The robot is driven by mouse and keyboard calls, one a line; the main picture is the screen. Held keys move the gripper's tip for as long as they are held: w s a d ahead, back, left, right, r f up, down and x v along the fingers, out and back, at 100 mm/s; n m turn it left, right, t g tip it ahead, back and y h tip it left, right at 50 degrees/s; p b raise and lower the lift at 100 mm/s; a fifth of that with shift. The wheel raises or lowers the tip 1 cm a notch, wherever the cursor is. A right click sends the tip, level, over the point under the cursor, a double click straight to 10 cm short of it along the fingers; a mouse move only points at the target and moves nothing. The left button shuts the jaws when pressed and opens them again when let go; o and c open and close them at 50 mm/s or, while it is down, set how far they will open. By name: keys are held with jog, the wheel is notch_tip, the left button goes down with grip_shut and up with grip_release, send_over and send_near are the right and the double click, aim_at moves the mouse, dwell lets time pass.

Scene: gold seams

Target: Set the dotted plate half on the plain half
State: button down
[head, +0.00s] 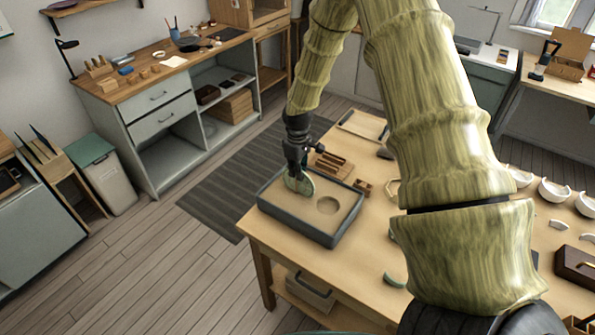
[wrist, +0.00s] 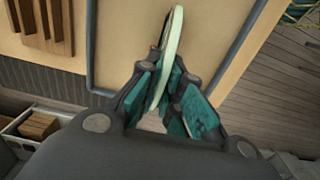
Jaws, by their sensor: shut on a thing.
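My gripper (head: 297,166) is shut on a pale green plate half (head: 304,187), held on edge over the left part of a sand-filled tray (head: 325,237). In the wrist view the plate half (wrist: 170,50) stands nearly edge-on between the teal finger pads of my gripper (wrist: 164,88). No dots show on it at this angle. I cannot tell whether its lower edge touches the sand.
A slotted wooden rack (head: 333,164) stands behind the tray. A shallow wooden tray (head: 362,126) lies farther back. A curved green piece (head: 394,281) lies near the table's front edge. White bowl pieces (head: 553,190) lie at the right. My arm hides the table's middle.

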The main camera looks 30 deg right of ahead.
jog(key=shift+f, duration=0.1)
dwell(0.7)
jog(key=c, duration=1)
grip_release()
jog(key=shift+c, duration=0.2)
jog(key=shift+r, duration=0.25)
jog(key=shift+r+p, duration=1.85)
jog(key=shift+r, duration=0.95)
